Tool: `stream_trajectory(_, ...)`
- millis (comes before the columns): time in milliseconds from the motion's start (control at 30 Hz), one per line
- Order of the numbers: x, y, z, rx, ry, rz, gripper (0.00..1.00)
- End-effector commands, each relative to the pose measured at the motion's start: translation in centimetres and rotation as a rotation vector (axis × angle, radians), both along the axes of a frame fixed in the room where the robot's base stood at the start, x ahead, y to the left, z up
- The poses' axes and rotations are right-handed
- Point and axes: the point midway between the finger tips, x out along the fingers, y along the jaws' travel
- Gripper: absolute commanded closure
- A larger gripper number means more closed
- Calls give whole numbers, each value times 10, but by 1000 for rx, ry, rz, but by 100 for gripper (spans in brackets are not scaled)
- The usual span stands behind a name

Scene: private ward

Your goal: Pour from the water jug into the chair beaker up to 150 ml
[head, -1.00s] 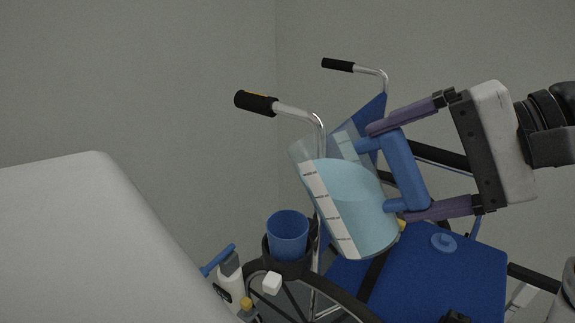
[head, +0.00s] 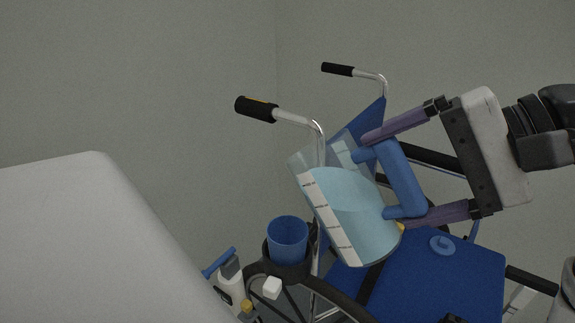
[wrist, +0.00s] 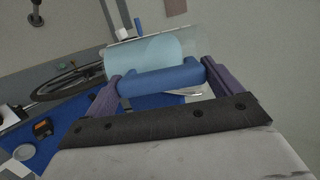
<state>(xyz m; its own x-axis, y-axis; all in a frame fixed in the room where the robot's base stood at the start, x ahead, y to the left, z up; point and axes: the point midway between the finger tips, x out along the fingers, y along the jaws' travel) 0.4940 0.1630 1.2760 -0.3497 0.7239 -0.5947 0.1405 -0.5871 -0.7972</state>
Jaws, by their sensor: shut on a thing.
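The water jug (head: 350,215) is clear with a white marked strip and a blue handle (head: 404,178), and holds light blue water. It is tilted to the left above the wheelchair. My gripper (head: 392,172) is shut on the jug's handle; the wrist view also shows the handle (wrist: 160,82) between the fingers. The blue chair beaker (head: 288,240) stands upright in a dark holder (head: 287,268) at the wheelchair's side, below and left of the jug. The jug's rim is apart from the beaker, up and to its right. No stream shows. The beaker's inside level cannot be seen.
The wheelchair has a blue seat (head: 400,275) with a small blue lid-like disc (head: 442,245) on it. Its push handle (head: 257,109) rises behind the beaker. A white bottle (head: 231,285) stands left of the beaker. A pale bed-like surface (head: 90,240) fills the lower left.

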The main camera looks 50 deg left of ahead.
Motion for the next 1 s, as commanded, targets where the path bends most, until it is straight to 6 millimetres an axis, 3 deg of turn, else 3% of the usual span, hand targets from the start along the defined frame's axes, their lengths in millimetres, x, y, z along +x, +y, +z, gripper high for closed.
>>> stream_trajectory(1000,-1,3,8,-76,-19,-1,64)
